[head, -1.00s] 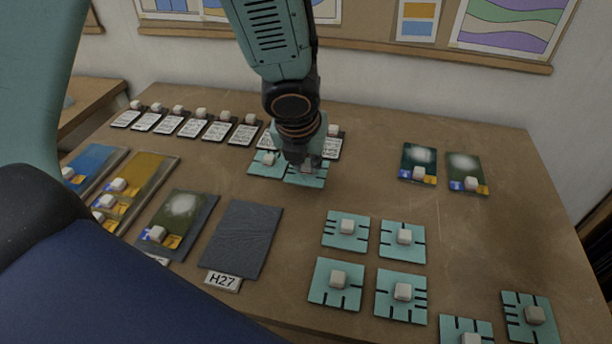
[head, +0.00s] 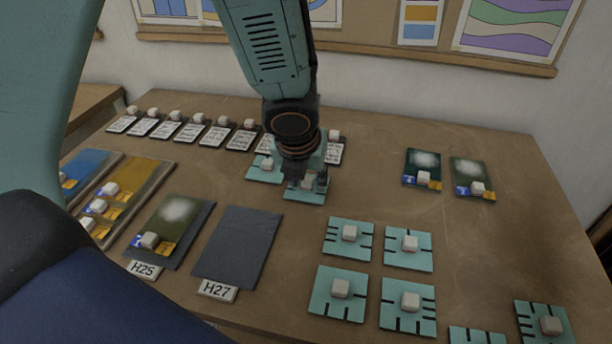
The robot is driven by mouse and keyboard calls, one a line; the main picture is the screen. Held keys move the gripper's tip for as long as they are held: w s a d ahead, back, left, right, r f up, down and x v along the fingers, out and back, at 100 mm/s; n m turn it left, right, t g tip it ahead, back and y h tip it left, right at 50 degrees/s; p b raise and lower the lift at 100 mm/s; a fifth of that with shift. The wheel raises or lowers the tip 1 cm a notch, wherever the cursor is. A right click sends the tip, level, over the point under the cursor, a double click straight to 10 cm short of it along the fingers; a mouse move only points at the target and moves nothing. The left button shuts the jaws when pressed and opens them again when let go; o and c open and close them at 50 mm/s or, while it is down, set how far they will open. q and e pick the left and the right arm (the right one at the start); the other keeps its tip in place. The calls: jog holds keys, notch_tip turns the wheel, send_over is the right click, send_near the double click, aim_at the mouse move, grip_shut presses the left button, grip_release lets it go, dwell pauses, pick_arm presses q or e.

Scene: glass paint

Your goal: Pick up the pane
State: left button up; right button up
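A small teal square pane (head: 303,196) with a pale knob lies under my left gripper (head: 307,184), at the table's middle. The gripper points down with its fingers on either side of the knob, and appears shut on it. Any gap below this pane is too small to tell. Another teal pane (head: 257,175) is just left of it, and more teal shows behind the gripper. Several more teal panes with black edge marks and knobs stand at the front right, such as this pane (head: 348,240). My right gripper is not in view.
A dark slab (head: 240,245) marked H27 lies beside a green knobbed plate (head: 178,215) marked H25. Blue and yellow plates are at the left. White labelled cards (head: 190,130) line the back. Two dark green plates (head: 422,166) (head: 470,178) lie at the right. Table between is clear.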

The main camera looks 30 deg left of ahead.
pick_arm(q)
jog(key=shift+d, duration=0.1)
jog(key=shift+r, duration=0.15)
jog(key=shift+r+p, duration=0.2)
jog(key=shift+p, duration=0.15)
jog(key=p+v, duration=0.9)
jog(key=v, duration=0.3)
jog(key=shift+p, duration=0.35)
jog(key=shift+w+f, duration=0.1)
jog(key=shift+f, duration=0.05)
